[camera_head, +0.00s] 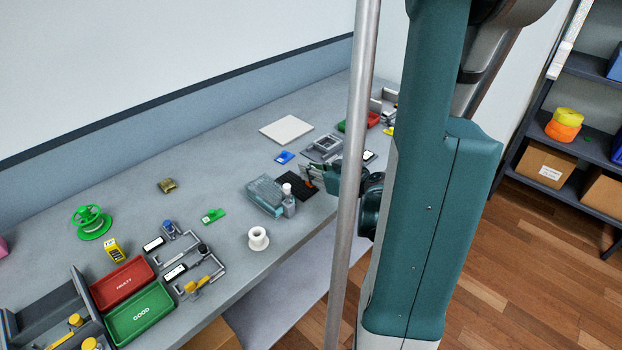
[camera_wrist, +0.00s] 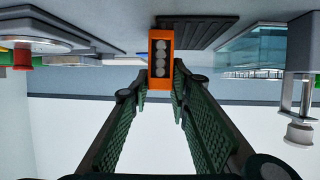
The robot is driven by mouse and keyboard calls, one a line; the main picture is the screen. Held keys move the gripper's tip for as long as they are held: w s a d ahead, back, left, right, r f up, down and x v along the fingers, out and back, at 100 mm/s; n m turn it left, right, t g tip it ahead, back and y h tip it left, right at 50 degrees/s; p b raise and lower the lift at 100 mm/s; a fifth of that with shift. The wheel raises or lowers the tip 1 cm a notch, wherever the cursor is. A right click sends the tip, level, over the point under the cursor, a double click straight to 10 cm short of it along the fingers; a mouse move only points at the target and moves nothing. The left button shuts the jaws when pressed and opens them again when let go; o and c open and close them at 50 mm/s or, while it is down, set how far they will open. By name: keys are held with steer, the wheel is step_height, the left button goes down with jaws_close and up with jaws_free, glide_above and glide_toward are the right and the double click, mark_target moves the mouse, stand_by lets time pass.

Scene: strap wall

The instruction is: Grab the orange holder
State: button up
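The orange holder (camera_wrist: 151,72) is a small upright block with a dark front and a column of round grey items. It shows near the top middle of the upside-down wrist view, straight ahead between the tips of my gripper (camera_wrist: 161,68). The two green ribbed fingers stand apart, one on each side, with narrow gaps to the holder visible. I cannot tell if the tips reach past its front face. In the head view my gripper (camera_head: 310,174) is low over the bench beside the black mat; the holder is mostly hidden there.
The black ribbed mat (camera_head: 296,181) and a clear-lidded box (camera_head: 265,196) lie close to my gripper. A grey fixture (camera_head: 322,147) stands behind. A white spool (camera_head: 258,238) sits near the bench's front edge. Red (camera_head: 122,284) and green (camera_head: 140,314) trays are at left.

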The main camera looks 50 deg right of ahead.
steer(key=c, duration=0.4)
steer(key=shift+r, duration=0.2)
steer(key=shift+r+p, duration=1.8)
steer(key=shift+r, duration=3)
steer(key=shift+w, duration=0.1)
